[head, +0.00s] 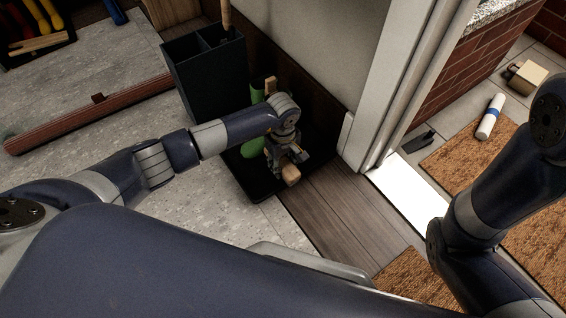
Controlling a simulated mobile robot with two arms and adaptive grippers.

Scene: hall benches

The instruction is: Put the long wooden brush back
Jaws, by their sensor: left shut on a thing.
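My left gripper (287,154) is shut on a light wooden piece (291,177), which sticks out below the fingers. It looks like part of the long wooden brush, but most of it is hidden by the gripper and wrist. Another small wooden end (270,85) shows behind the wrist; I cannot tell whether it is the same thing. The gripper is over the right part of a black tray (262,190), right of and in front of a dark two-compartment bin (205,85). My right arm comes in at the right; its gripper is out of view.
A wooden handle (226,14) stands up from the bin. A green object (252,147) is partly hidden behind my left arm. A white door frame (385,85) stands right of the tray. A reddish roll (95,112) lies left. Beyond the doorway are a mat (462,160) and a white cylinder (491,117).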

